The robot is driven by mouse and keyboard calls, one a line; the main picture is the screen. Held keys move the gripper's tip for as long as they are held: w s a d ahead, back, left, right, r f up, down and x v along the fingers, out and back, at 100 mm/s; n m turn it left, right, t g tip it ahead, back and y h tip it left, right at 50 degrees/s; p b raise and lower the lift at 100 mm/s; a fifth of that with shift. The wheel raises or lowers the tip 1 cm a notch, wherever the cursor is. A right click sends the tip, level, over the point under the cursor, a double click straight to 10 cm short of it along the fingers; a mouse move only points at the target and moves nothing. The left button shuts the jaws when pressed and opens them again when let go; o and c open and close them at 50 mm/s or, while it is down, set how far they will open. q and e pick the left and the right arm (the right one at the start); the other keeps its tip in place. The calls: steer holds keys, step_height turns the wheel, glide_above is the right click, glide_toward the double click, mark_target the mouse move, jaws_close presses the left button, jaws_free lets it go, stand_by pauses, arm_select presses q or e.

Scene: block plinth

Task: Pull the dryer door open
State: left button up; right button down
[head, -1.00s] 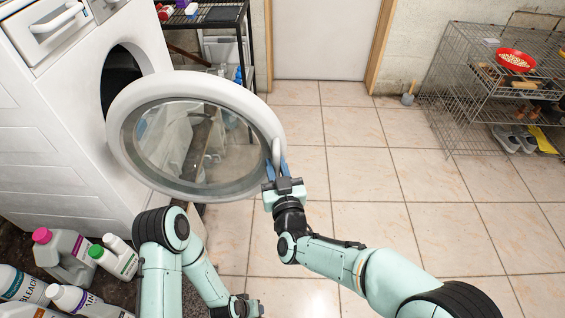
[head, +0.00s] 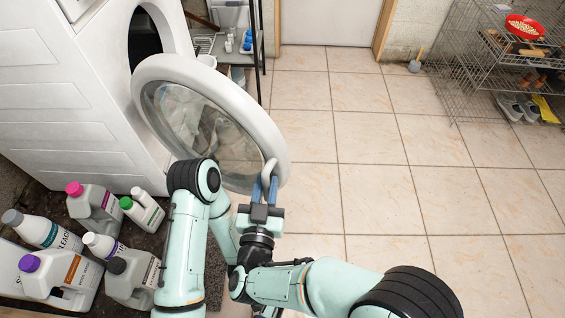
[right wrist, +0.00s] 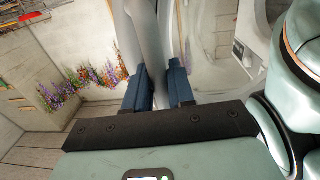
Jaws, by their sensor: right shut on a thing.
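The white dryer (head: 70,95) stands at the left in the head view. Its round door (head: 225,85), a white ring around glass, stands swung well out from the dark drum opening (head: 145,40). My right gripper (head: 265,188) is shut on the handle (head: 271,166) at the door's free edge. In the right wrist view its blue fingers (right wrist: 158,88) sit on either side of the pale handle (right wrist: 148,40). My left arm rises in front of the door's lower edge; its gripper is hidden behind my right arm or below the frame.
Several detergent bottles (head: 95,210) stand on a dark mat at the lower left, close to my left arm. A black shelf (head: 258,50) stands behind the door. A wire rack (head: 480,60) is at the far right. The tiled floor (head: 400,190) between is clear.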

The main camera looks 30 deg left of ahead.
arm_select(q)
steer(key=shift+s+d+r, duration=0.1)
steer(key=shift+s+r, duration=0.05)
steer(key=shift+s, duration=0.05)
arm_select(e)
steer(key=shift+s+a, duration=0.2)
steer(key=shift+s, duration=0.6)
steer(key=shift+s+a, duration=0.15)
steer(key=shift+s, duration=0.65)
steer(key=shift+s+a, duration=0.2)
steer(key=shift+s, duration=0.6)
steer(key=c, duration=1.1)
jaws_free()
steer(key=shift+r, duration=0.1)
arm_select(q)
steer(key=s+d+r+g+p, duration=0.2)
steer(key=s+r+p, duration=0.3)
steer(key=s+r, duration=0.1)
steer(key=shift+d+h+p, duration=0.25)
steer(key=shift+h+p, duration=0.15)
arm_select(e)
step_height(320, 180, up, 20)
steer(key=shift+f, duration=0.1)
arm_select(q)
steer(key=shift+s, duration=0.1)
